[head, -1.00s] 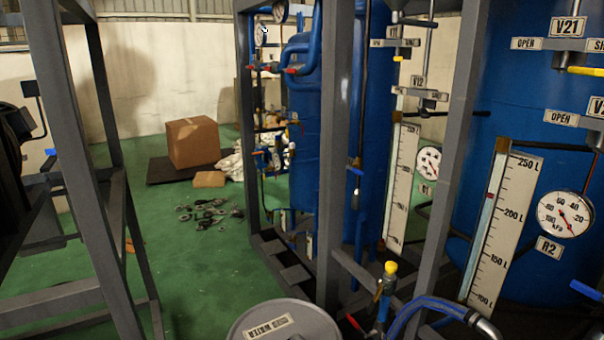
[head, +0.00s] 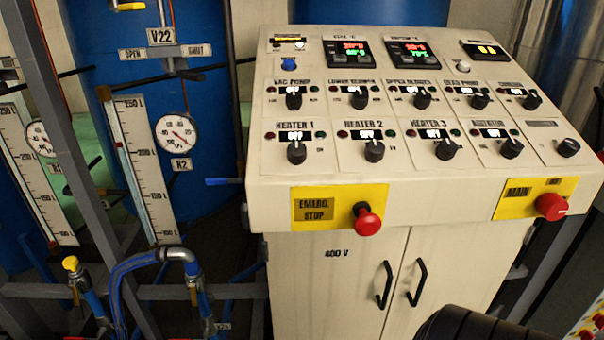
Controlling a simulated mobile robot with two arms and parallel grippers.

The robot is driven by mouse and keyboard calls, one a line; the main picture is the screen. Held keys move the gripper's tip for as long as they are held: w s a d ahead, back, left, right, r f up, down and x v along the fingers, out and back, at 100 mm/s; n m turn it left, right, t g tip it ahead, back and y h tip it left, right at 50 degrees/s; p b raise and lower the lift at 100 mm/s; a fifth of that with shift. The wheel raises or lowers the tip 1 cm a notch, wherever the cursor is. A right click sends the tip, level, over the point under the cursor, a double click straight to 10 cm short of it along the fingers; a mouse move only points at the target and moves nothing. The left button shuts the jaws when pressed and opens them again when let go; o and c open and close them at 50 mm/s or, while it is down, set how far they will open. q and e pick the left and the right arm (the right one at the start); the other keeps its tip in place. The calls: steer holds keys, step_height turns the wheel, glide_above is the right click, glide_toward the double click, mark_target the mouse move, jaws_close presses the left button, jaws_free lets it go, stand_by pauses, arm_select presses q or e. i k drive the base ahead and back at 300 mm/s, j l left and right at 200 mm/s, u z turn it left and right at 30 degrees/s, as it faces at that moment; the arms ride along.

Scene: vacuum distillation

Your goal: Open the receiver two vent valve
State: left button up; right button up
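The blue receiver tank (head: 205,110) with the gauge marked R2 (head: 178,133) stands left of the control panel. A plate reading V22 (head: 160,37) is on the pipe in front of it, with an OPEN plate (head: 132,54) on the left and a SHUT plate (head: 195,49) on the right. A grey valve fitting (head: 172,64) sits just below; its handle position is unclear. A yellow handle (head: 130,6) shows at the top edge. Which one is the vent valve is not marked. Neither gripper is in view.
A cream control panel (head: 262,190) with knobs, a red emergency stop (head: 367,220) and a red main knob (head: 551,206) fills the right. Blue hoses (head: 120,275) and a grey frame rail (head: 40,290) stand at the lower left, before the tanks.

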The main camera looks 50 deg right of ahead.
mark_target(211, 180)
steer(key=k+z, duration=0.1)
steer(key=z, duration=0.9)
